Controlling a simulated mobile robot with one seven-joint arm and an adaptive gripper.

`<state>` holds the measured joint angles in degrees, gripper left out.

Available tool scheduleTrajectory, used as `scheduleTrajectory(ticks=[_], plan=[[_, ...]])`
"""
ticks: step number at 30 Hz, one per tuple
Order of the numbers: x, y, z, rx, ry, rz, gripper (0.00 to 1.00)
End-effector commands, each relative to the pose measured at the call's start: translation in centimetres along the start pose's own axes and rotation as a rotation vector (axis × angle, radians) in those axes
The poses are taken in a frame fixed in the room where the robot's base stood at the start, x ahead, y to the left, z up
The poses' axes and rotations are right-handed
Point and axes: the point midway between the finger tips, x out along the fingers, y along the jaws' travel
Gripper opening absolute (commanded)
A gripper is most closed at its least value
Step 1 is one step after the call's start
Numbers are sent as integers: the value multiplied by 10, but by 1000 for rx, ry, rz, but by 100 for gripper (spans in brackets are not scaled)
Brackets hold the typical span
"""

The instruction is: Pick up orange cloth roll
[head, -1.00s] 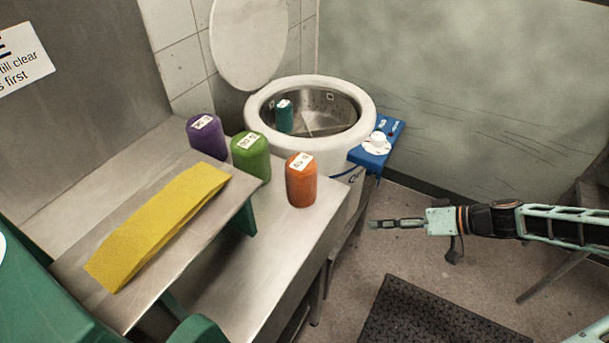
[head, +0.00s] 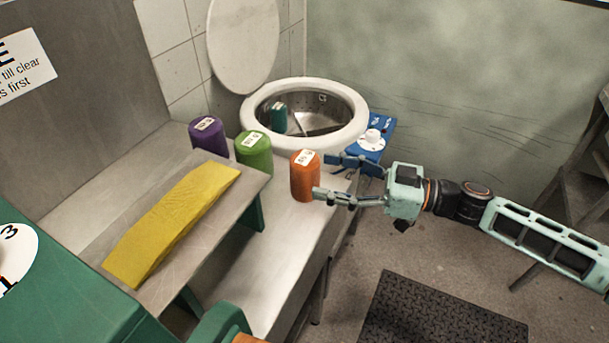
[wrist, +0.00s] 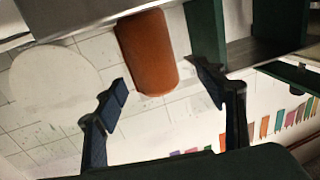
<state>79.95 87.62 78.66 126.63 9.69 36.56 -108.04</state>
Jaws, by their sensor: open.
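The orange cloth roll (head: 304,178) stands upright on the metal bench, with a white label on its top. My gripper (head: 322,177) is open at the roll's right side, with one finger on the far side and one on the near side. In the wrist view the orange roll (wrist: 148,52) shows ahead of and between the spread fingertips of my gripper (wrist: 160,84). The jaws are not closed on it, and I cannot tell whether the near fingertip touches it.
A green roll (head: 254,154) and a purple roll (head: 208,137) stand to the left. A yellow cloth (head: 172,225) lies on a raised metal board. Behind is a round white-rimmed drum (head: 357,104) with a teal roll (head: 278,119) inside and a blue control box (head: 377,137) beside it.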

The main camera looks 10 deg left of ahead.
Motion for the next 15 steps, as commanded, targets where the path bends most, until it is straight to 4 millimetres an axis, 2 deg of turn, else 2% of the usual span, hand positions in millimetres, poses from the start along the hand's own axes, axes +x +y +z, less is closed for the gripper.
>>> scheduleTrajectory(ticks=[15], plan=[[54, 8, -5, 3, 0, 0, 64]])
